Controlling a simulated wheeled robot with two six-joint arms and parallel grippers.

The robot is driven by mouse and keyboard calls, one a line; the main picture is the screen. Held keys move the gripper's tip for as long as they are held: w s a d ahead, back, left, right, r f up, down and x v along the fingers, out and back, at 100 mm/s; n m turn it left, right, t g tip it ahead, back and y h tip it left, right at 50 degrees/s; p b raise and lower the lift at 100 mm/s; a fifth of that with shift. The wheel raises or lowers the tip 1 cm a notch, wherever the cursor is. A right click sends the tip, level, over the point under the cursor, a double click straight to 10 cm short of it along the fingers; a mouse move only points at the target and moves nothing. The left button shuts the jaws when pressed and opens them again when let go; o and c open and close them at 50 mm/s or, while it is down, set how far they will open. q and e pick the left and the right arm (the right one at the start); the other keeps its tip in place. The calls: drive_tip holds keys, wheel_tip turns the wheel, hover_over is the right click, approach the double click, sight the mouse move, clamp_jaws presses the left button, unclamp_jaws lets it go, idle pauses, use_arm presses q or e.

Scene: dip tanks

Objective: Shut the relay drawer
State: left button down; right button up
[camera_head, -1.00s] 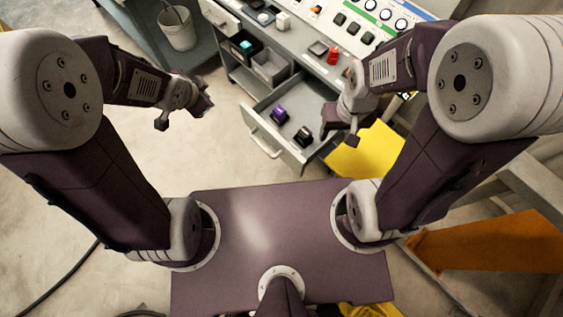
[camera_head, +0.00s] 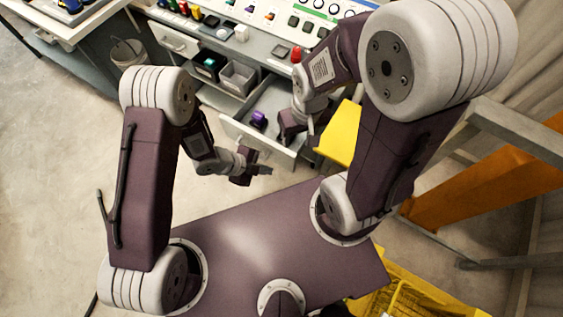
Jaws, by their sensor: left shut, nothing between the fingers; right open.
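The relay drawer (camera_head: 283,154) stands pulled out of the grey bench. A purple relay (camera_head: 258,118) lies inside it. The black relay seen earlier is hidden, apparently behind my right gripper. My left gripper (camera_head: 264,170) is shut and empty, just in front of the drawer's front panel; I cannot tell whether it touches. My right gripper (camera_head: 297,136) is open, over the right part of the drawer in this view, with nothing seen in it.
Above the drawer are a grey bin (camera_head: 236,78) and a dark bin (camera_head: 207,66). A smaller drawer front (camera_head: 178,42) is at upper left. A bucket (camera_head: 128,53) stands further left. A yellow panel (camera_head: 342,132) is right of the drawer. Floor at left is clear.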

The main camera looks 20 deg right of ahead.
use_arm(q)
drive_tip(key=shift+w+d+f, duration=0.4)
drive_tip(key=shift+d+f, duration=0.35)
drive_tip(key=shift+d, duration=0.35)
drive_tip(key=shift+w+d+f, duration=0.45)
drive_tip(key=shift+d+f, duration=0.35)
drive_tip(key=shift+d, duration=0.35)
drive_tip(key=shift+w+d+f, duration=0.4)
drive_tip(key=shift+d+f, duration=0.35)
drive_tip(key=shift+d, duration=0.35)
